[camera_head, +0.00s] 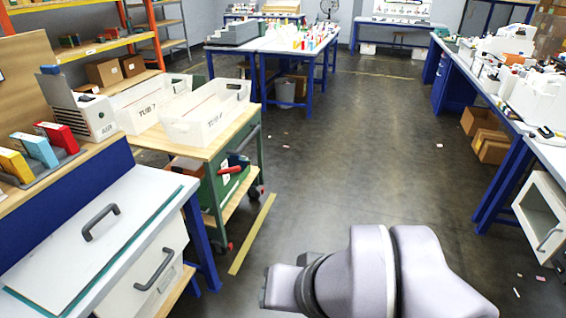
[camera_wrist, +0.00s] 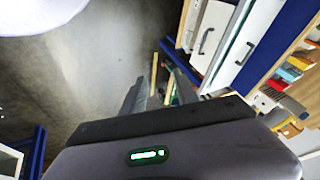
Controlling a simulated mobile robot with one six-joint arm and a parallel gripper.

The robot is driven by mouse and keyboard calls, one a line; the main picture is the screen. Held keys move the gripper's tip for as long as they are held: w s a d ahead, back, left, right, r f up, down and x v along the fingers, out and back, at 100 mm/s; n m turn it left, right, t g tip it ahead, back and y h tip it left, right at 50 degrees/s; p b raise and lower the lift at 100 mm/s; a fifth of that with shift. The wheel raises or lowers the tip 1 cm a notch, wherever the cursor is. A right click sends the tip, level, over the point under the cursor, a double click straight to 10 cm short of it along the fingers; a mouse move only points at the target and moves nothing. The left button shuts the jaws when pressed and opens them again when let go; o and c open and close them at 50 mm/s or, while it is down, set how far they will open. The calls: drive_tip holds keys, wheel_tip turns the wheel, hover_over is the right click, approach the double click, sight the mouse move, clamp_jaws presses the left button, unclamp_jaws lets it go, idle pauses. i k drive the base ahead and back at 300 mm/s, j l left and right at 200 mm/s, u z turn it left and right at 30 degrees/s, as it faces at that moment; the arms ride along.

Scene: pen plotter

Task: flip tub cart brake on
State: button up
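The tub cart (camera_head: 206,153) has a green frame and a wooden top, and stands left of centre in the head view. Two white tubs (camera_head: 207,112) sit on it. The brake's position is too small to tell. My gripper (camera_wrist: 156,78) shows in the wrist view with its two dark fingers apart and nothing held between them. A bit of green, seemingly the cart, shows beyond the fingers, mostly hidden by them.
A workbench (camera_head: 140,190) with drawer handles stands close on the near left of the cart. A yellow floor strip (camera_head: 252,234) runs along the cart's right side. The aisle floor (camera_head: 350,170) is largely clear. A long blue-legged bench (camera_head: 497,195) lines the right.

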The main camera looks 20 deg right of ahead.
sight(229, 171)
drive_tip(key=i+l, duration=0.5)
drive_tip(key=i, duration=0.25)
drive_tip(key=i+l, duration=0.55)
drive_tip(key=i, duration=0.2)
drive_tip(key=i+l+u, duration=0.1)
drive_tip(key=i+l, duration=0.4)
drive_tip(key=i, duration=0.25)
